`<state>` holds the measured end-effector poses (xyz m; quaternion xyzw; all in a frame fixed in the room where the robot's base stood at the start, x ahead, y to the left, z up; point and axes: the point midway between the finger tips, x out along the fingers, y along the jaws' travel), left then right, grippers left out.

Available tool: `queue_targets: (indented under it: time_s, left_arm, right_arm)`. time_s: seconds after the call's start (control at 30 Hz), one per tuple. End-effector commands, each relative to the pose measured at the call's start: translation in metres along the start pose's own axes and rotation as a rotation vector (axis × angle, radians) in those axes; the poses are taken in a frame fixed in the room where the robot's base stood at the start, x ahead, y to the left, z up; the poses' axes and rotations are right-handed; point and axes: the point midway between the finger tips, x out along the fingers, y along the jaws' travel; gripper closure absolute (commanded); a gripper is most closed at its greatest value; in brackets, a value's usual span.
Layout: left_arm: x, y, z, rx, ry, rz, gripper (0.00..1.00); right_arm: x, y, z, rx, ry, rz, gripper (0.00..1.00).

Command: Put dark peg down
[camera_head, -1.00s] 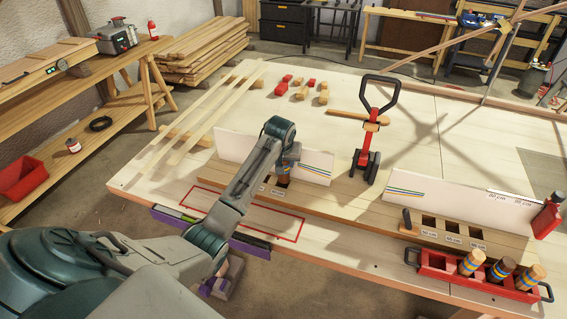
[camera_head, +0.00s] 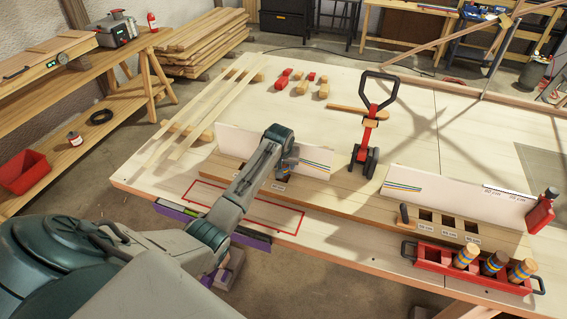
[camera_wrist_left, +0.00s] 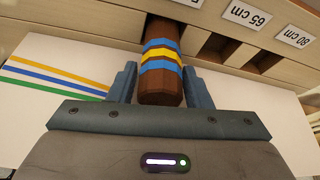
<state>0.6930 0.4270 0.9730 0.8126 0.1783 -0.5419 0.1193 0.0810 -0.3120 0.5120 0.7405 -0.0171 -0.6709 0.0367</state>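The dark peg (camera_wrist_left: 161,75) is brown with blue and yellow bands. In the left wrist view it sits between the two fingers of my left gripper (camera_wrist_left: 160,85), which appear to touch both its sides. Its far end is in an opening of the wooden slotted board (camera_wrist_left: 240,68); how deep it sits I cannot tell. In the head view my left gripper (camera_head: 285,166) is low over the left slotted board (camera_head: 338,201), and mostly hides the peg. My right gripper is not in view.
A white panel (camera_head: 233,143) with coloured stripes stands behind the slots. A red tray (camera_head: 431,262) with several banded pegs is at the front right, by another slotted board. A red-and-black handled tool (camera_head: 369,130) stands mid-table. Pale laths (camera_head: 205,115) lie at the left.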

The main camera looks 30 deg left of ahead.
Motion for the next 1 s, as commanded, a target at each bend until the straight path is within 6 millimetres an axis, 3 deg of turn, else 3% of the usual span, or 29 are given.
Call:
queue_targets:
  time_s: [0.33, 0.5, 1.0]
  left_arm:
    - [-0.001, 0.0, 0.0, 0.0, 0.0, 0.0, 0.43]
    - [-0.012, 0.0, -0.003, 0.0, 0.002, 0.001, 0.43]
    - [-0.107, 0.0, -0.003, 0.0, 0.003, 0.001, 0.43]
  right_arm:
    - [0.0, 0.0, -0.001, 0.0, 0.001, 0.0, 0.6]
    - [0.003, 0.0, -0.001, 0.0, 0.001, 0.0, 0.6]
    - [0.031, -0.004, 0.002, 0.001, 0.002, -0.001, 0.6]
